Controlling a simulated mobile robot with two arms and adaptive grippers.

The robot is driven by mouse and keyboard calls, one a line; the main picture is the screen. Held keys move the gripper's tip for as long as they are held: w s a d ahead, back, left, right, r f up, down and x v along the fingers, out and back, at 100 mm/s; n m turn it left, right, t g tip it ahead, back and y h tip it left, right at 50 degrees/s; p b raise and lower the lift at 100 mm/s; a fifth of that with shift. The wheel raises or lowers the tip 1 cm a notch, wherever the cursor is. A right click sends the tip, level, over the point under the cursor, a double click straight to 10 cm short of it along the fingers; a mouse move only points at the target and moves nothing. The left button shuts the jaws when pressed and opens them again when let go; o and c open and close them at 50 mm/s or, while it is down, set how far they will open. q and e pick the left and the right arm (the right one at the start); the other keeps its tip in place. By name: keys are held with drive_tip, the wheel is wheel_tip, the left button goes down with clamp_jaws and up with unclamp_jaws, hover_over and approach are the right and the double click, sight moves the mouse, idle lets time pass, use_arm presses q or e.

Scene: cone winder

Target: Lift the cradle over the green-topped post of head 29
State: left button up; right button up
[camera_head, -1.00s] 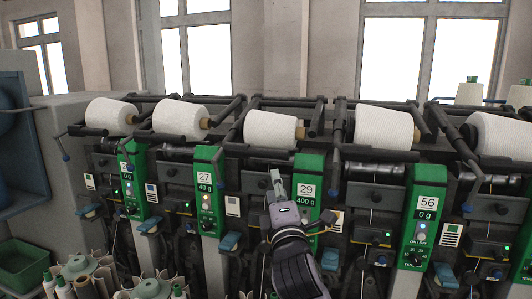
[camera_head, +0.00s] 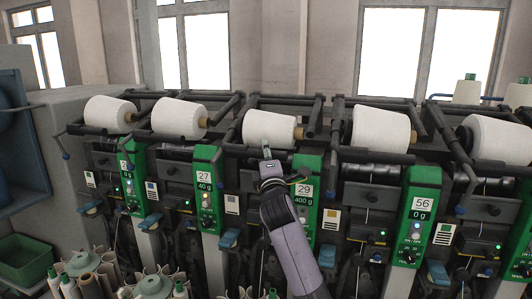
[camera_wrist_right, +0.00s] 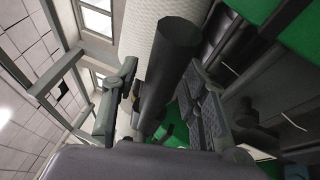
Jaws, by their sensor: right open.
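Head 29 has a green-topped post (camera_head: 305,198) marked 29 and 400 g, right of centre in the head view. Its white yarn cone (camera_head: 268,127) sits above and left of the post. The cradle's dark front bar (camera_head: 236,150) runs below the cone. My right gripper (camera_head: 266,150) is at this bar, left of the post top. In the right wrist view, my right gripper (camera_wrist_right: 160,95) is open, with a thick dark bar (camera_wrist_right: 172,58) between its fingers and the white cone (camera_wrist_right: 150,35) behind. I cannot tell whether the fingers touch the bar. My left gripper is not in view.
Neighbouring heads stand close on both sides, with green posts marked 27 (camera_head: 207,190) and 56 (camera_head: 420,215). Their cones and dark cradle arms line the machine's top. A green bin (camera_head: 25,258) and several spools stand at lower left.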

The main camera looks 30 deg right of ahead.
clamp_jaws()
idle(0.6)
idle(0.3)
